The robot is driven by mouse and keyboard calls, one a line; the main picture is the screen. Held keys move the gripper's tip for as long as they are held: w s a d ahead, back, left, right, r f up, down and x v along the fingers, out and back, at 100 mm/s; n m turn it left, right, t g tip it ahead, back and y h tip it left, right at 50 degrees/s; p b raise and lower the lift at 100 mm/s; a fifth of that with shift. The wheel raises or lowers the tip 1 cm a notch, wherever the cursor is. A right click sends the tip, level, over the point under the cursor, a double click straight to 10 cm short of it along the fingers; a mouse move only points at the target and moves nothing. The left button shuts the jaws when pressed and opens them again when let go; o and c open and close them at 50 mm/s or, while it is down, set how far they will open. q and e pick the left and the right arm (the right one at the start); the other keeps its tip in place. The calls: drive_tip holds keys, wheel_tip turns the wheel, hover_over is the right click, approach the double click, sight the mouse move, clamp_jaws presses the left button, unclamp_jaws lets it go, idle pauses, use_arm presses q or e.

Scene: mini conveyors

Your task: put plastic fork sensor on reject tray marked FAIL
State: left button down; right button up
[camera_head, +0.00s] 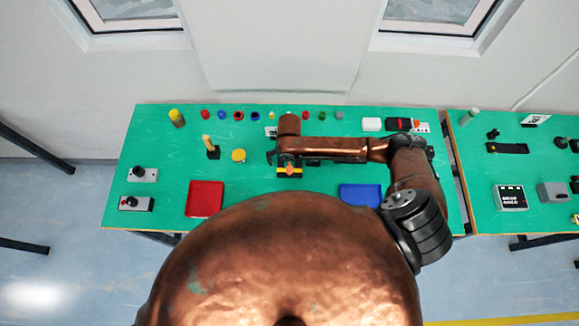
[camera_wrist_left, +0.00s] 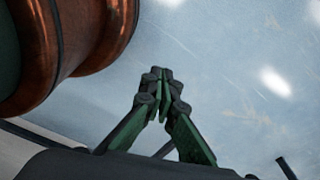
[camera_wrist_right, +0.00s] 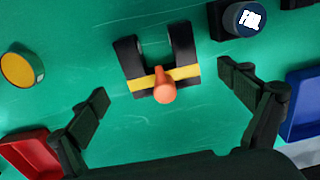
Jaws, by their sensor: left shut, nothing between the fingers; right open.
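The fork sensor (camera_wrist_right: 128,58) is a black U-shaped piece with a yellow band and an orange knob; in the right wrist view it lies on the green table, fork pointing up the picture. It also shows in the head view (camera_head: 289,173), partly under my right arm. My right gripper (camera_wrist_right: 165,84) is open, its fingers apart on either side of the sensor's near end, not touching it. A red tray (camera_head: 205,198) lies left and a blue tray (camera_head: 361,194) right; I cannot read FAIL on either. My left gripper (camera_wrist_left: 161,75) is shut and empty over the floor.
A yellow round button (camera_head: 239,155) and a black-based post (camera_head: 213,152) stand left of the sensor. A black round piece with a white label (camera_wrist_right: 245,19) is close by. Small coloured parts line the back edge. Green surface between sensor and red tray is clear.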

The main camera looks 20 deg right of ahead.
wheel_tip(320, 180, down, 3)
drive_tip(key=shift+w+d+f, duration=0.15)
drive_tip(key=shift+f, duration=0.1)
drive_tip(key=shift+c, duration=0.9)
drive_tip(key=c, duration=1.2)
use_arm(q)
drive_tip(key=shift+w+r, duration=0.2)
drive_tip(key=shift+w, duration=0.3)
drive_tip(key=shift+w+r, duration=0.15)
drive_tip(key=shift+w, duration=0.35)
use_arm(e)
drive_tip(key=shift+c, duration=0.9)
